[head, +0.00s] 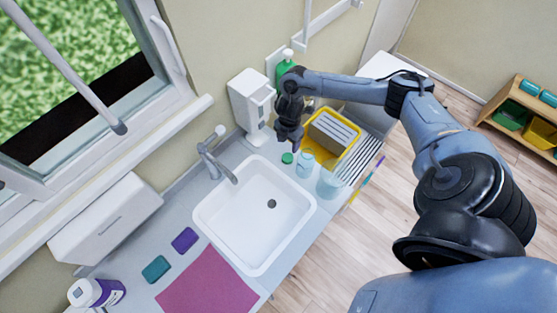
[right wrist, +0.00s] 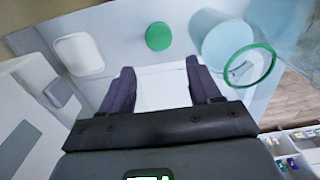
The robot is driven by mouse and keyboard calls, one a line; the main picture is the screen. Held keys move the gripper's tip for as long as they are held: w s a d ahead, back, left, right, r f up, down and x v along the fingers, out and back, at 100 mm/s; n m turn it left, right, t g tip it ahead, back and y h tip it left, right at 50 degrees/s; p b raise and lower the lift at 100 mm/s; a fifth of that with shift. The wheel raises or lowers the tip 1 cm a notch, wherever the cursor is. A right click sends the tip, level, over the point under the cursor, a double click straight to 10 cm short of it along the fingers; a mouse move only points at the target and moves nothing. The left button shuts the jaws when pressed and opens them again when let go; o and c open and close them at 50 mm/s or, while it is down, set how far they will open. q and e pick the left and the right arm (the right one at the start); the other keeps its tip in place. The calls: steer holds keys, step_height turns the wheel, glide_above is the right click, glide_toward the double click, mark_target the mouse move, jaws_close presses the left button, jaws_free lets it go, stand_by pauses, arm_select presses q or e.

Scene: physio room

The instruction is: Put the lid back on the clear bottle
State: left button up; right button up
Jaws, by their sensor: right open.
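The green lid (head: 287,158) lies flat on the counter just behind the sink's far right corner; it also shows as a green disc in the right wrist view (right wrist: 158,36). The clear bottle (head: 305,165) stands right of the lid, apart from it. In the right wrist view the bottle (right wrist: 222,42) has a green ring at its open top. My right gripper (head: 287,141) is open and empty, near the lid; between its fingers (right wrist: 160,78) only a white surface shows. My left gripper is out of view.
A clear container (head: 328,184) stands close to the bottle. A yellow tray (head: 350,150) with a grey-white item lies behind. A white dispenser (head: 250,103) and green pump bottle (head: 285,66) stand near the wall. The sink (head: 235,215) and tap (head: 213,158) are left of the lid.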

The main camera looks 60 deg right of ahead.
steer(key=shift+f, duration=0.25)
glide_above(287, 158)
step_height(287, 158, down, 5)
steer(key=shift+r, duration=0.15)
steer(key=shift+f, duration=0.45)
steer(key=shift+d+f, duration=0.1)
steer(key=shift+f, duration=2.45)
